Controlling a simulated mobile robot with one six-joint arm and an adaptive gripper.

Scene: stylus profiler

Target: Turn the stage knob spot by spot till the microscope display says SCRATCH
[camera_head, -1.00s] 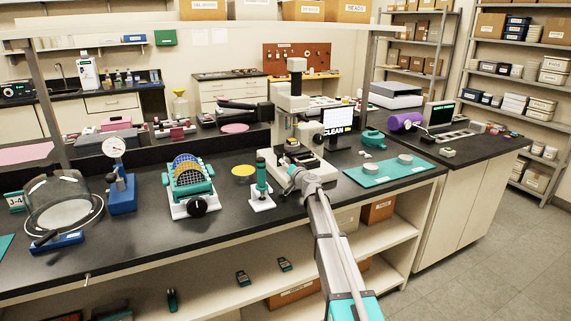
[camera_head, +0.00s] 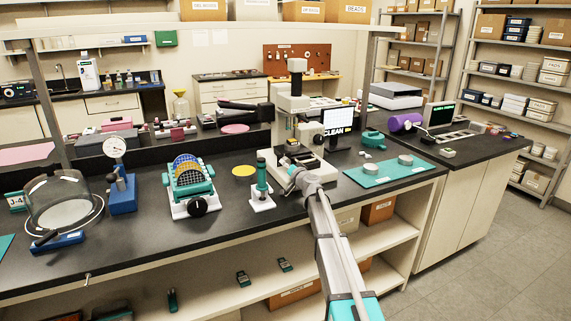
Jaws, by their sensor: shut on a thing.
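The microscope (camera_head: 294,105) stands upright on the black bench. Its small display (camera_head: 337,121) to the right reads CLEAN. The stage (camera_head: 296,163) is low at the microscope's front. My gripper (camera_head: 291,174) is at the front left of the stage, at the end of my arm reaching up from below. The stage knob is hidden behind the gripper and wrist. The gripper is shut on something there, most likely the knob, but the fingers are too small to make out.
A teal-and-white stand (camera_head: 262,188) is close to the left of my gripper. A teal mat (camera_head: 389,172) with grey discs lies to the right. A wafer rack (camera_head: 189,184) and a dial gauge (camera_head: 120,177) stand farther left. Bare bench shows between them.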

